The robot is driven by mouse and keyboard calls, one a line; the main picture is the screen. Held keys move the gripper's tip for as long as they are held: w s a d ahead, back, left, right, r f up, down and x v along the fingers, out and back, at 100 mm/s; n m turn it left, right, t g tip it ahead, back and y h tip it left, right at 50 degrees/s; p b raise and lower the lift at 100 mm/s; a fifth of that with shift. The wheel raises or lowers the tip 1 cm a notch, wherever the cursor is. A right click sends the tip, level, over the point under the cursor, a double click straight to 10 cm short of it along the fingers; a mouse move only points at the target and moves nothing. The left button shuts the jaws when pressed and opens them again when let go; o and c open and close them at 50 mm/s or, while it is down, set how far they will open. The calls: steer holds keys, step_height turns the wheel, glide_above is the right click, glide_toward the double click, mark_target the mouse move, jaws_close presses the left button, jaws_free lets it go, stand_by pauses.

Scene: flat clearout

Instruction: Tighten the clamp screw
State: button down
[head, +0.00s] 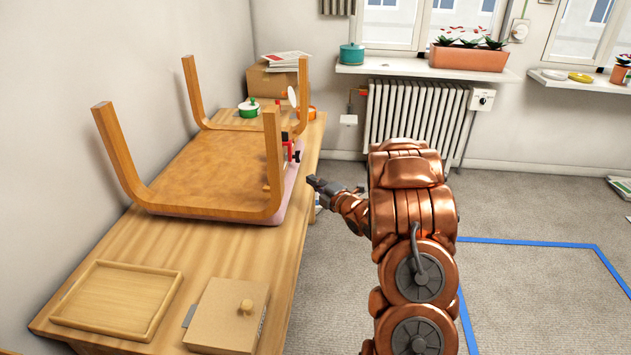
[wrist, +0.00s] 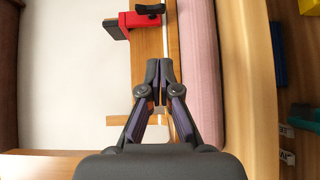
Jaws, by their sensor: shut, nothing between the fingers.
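A red clamp (head: 290,152) sits at the right edge of the upturned wooden table (head: 215,165), partly hidden by a table leg. In the wrist view the red clamp (wrist: 126,20) shows at the top, with a dark screw handle (wrist: 150,9) at its end. My gripper (head: 311,180) is to the right of the workbench edge, nearer to me than the clamp. In the wrist view my gripper (wrist: 159,66) is shut and empty, its fingertips together below the clamp and apart from it.
The upturned table lies on a pink pad (wrist: 199,70) on the workbench (head: 190,240), legs up. A wooden tray (head: 117,300) and a cardboard box (head: 228,315) stand at the near end. Carpet (head: 530,210) to the right is mostly clear.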

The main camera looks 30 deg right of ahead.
steer(key=p, duration=0.1)
glide_toward(296, 160)
steer(key=w+a, duration=0.3)
steer(key=shift+a, duration=0.15)
steer(key=shift+w+d+p, duration=0.45)
steer(key=shift+w+d, duration=0.15)
steer(key=shift+w, duration=0.15)
steer(key=shift+w+d+f+p, duration=0.1)
steer(key=shift+w+d+p, duration=0.2)
steer(key=shift+w+d, duration=0.55)
steer(key=shift+w+a+f+b, duration=0.15)
steer(key=shift+f+b, duration=0.1)
steer(key=shift+b, duration=0.45)
